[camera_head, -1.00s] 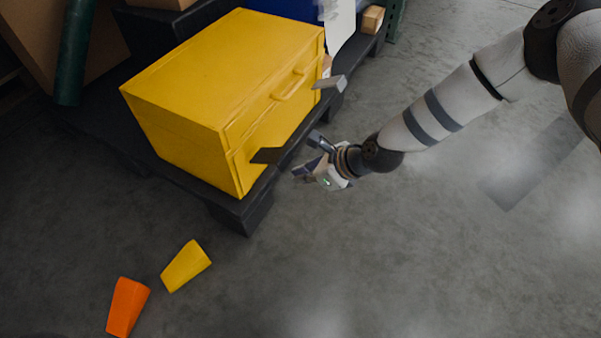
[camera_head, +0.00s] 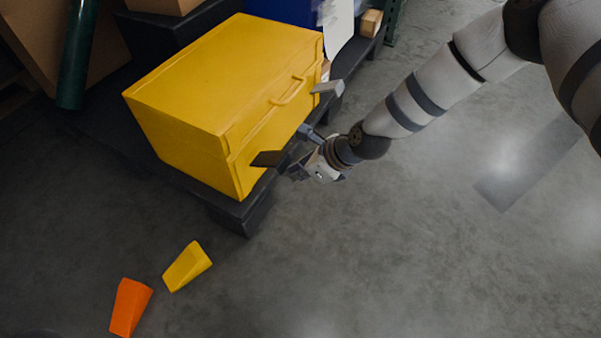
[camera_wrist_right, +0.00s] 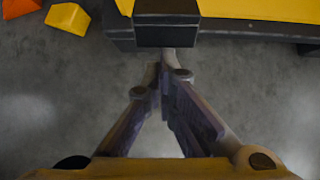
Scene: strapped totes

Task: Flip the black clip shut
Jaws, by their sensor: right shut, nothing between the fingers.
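The yellow tote (camera_head: 221,88) sits on a black pallet at the left of centre in the head view. The black clip (camera_head: 267,158) sticks out from the lower near part of its front, standing away from the wall. In the right wrist view the black clip (camera_wrist_right: 167,24) is a dark block at top centre. My right gripper (camera_head: 298,158) is close to the right of the clip. In the wrist view its fingertips (camera_wrist_right: 167,62) meet, empty, just below the clip's near edge; I cannot tell if they touch it. My left gripper is not in view.
A grey clip (camera_head: 327,87) sticks out farther along the tote's front, past the handle (camera_head: 288,91). The pallet edge (camera_head: 243,215) runs below the tote. A yellow wedge (camera_head: 187,266) and an orange wedge (camera_head: 130,307) lie on the floor. The floor at right is clear.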

